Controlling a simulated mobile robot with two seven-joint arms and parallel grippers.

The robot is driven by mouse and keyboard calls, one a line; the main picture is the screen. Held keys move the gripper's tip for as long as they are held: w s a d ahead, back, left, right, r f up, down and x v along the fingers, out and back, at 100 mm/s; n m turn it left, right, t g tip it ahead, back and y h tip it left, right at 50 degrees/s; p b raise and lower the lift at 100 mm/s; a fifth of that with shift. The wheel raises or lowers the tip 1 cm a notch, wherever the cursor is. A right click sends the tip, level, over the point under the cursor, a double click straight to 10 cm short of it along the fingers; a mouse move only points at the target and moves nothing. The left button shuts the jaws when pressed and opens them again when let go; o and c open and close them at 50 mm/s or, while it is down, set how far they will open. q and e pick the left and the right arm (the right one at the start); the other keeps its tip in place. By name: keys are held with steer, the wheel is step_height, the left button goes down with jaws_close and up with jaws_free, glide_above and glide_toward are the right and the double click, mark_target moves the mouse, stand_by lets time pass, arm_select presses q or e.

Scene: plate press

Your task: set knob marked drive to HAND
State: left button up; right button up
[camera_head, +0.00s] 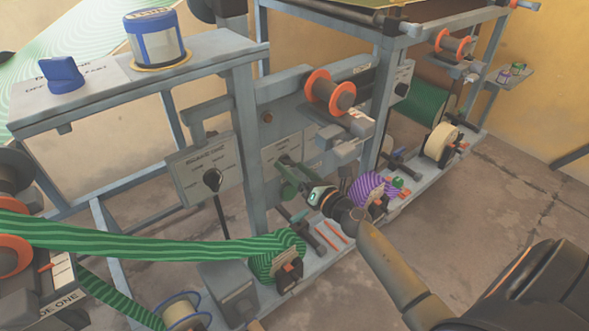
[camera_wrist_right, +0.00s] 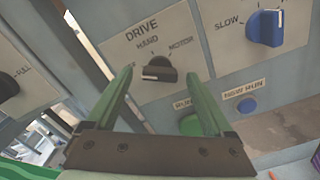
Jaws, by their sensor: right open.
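The DRIVE knob (camera_wrist_right: 159,74) is small and black with a white mark, on a pale plate (camera_wrist_right: 150,38) in the right wrist view. HAND is printed above it and MOTOR to its upper right. The white mark faces the left side, away from HAND; a label there is mostly covered by a finger. My right gripper (camera_wrist_right: 158,82) is open, its green fingers on either side of the knob in the picture; I cannot tell whether they touch it. In the head view my right gripper (camera_head: 285,174) is at the machine's front, hiding the knob. My left gripper is not in view.
A blue knob (camera_wrist_right: 265,27) marked SLOW is to the right. A green button (camera_wrist_right: 191,124) and a blue NEW RUN button (camera_wrist_right: 247,105) are below. Another black knob (camera_head: 212,179) is on a plate left of a frame post (camera_head: 247,150). A green striped web (camera_head: 150,242) crosses lower left.

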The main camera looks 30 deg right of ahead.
steer(key=shift+c, duration=0.3)
steer(key=c, duration=1.3)
